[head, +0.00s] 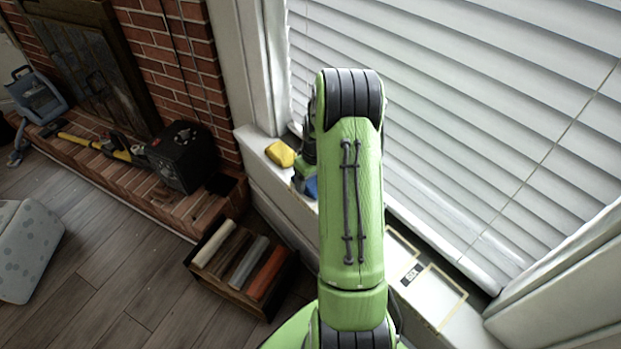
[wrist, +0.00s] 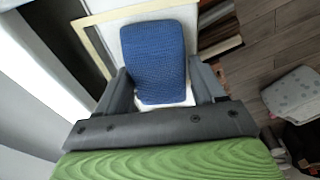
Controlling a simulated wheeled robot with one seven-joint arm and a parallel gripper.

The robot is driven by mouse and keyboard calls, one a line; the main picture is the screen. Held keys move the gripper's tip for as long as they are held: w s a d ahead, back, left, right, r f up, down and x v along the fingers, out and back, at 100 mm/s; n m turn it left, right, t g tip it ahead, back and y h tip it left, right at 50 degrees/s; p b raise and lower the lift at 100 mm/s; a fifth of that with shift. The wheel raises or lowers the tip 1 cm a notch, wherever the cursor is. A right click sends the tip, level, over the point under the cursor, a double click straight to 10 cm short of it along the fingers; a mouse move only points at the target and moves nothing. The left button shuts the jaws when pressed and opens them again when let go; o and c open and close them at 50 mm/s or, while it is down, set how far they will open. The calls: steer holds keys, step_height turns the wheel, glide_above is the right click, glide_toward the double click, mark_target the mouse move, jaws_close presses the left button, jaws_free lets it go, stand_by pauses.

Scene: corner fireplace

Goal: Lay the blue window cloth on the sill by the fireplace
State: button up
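The blue window cloth (wrist: 155,60) is a folded, textured pad between the two fingers of my gripper (wrist: 160,72) in the wrist view. The fingers sit against its two side edges, and it reaches past their tips. In the head view a small bit of the cloth (head: 311,187) shows left of my arm, which hides the rest. The white sill (head: 275,182) runs below the window, with pale outlined rectangles (head: 440,295) on it. In the wrist view a pale outline (wrist: 95,18) lies behind the cloth. I cannot tell whether the cloth touches the sill.
A yellow sponge or cloth (head: 281,153) lies on the sill's fireplace end. White blinds (head: 480,120) hang behind the sill. A wooden crate of rolls (head: 245,265) stands on the floor below. A black box (head: 182,157) and a yellow tool (head: 95,145) rest on the brick hearth.

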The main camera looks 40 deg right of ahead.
steer(key=o, duration=0.4)
steer(key=shift+o, duration=0.2)
step_height(320, 180, up, 16)
steer(key=s+p, duration=0.2)
steer(key=p, duration=0.3)
steer(key=shift+s+f, duration=0.15)
steer(key=shift+s, duration=0.05)
